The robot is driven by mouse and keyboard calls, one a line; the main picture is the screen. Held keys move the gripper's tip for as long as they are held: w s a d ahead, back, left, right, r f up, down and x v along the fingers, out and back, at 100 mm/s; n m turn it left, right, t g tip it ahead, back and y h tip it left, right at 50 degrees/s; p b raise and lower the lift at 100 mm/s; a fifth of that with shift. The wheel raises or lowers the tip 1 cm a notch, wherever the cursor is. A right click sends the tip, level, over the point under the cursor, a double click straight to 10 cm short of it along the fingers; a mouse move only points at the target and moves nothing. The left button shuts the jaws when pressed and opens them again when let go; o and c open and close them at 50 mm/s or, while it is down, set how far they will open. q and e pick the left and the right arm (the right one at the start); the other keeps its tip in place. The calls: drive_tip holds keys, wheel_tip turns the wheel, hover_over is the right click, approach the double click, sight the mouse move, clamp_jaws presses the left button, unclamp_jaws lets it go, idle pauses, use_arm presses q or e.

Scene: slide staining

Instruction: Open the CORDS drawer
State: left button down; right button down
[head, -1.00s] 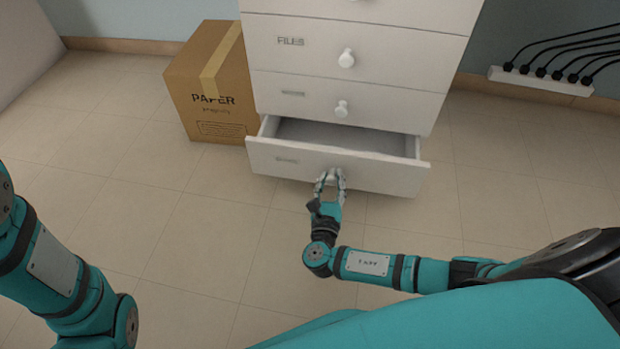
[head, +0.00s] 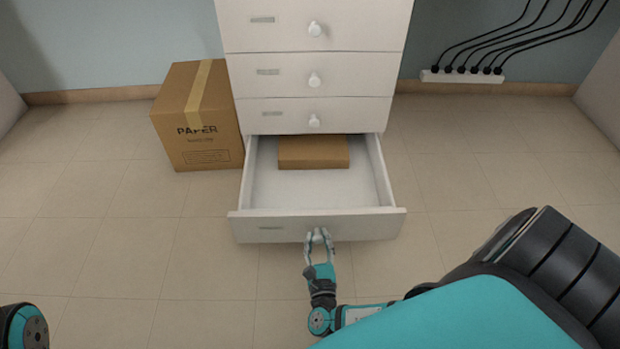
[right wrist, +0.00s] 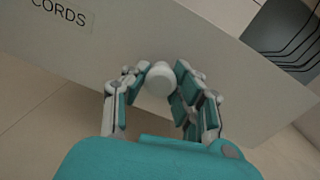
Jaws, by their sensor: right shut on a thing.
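The CORDS drawer (head: 360,224) is the bottom drawer of a white cabinet and stands pulled well out. Its label "CORDS" (right wrist: 62,14) reads in the right wrist view. A brown box (head: 313,153) lies inside at the back of the drawer. My right gripper (head: 318,238) is at the middle of the drawer front, shut on the round white knob (right wrist: 160,78), which shows between its fingers in the right wrist view. My left gripper is out of view; only a bit of my left arm shows at the lower left of the head view.
The white cabinet (head: 360,75) has several closed drawers above. A cardboard box marked PAPER (head: 210,130) stands on the floor at its left. A power strip (head: 462,76) with several black cords is on the wall at right. The tiled floor in front is clear.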

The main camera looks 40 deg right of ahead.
idle(0.3)
drive_tip(key=c, duration=1)
unclamp_jaws()
drive_tip(key=shift+r, duration=0.1)
wheel_tip(320, 180, up, 10)
drive_tip(key=shift+f, duration=0.1)
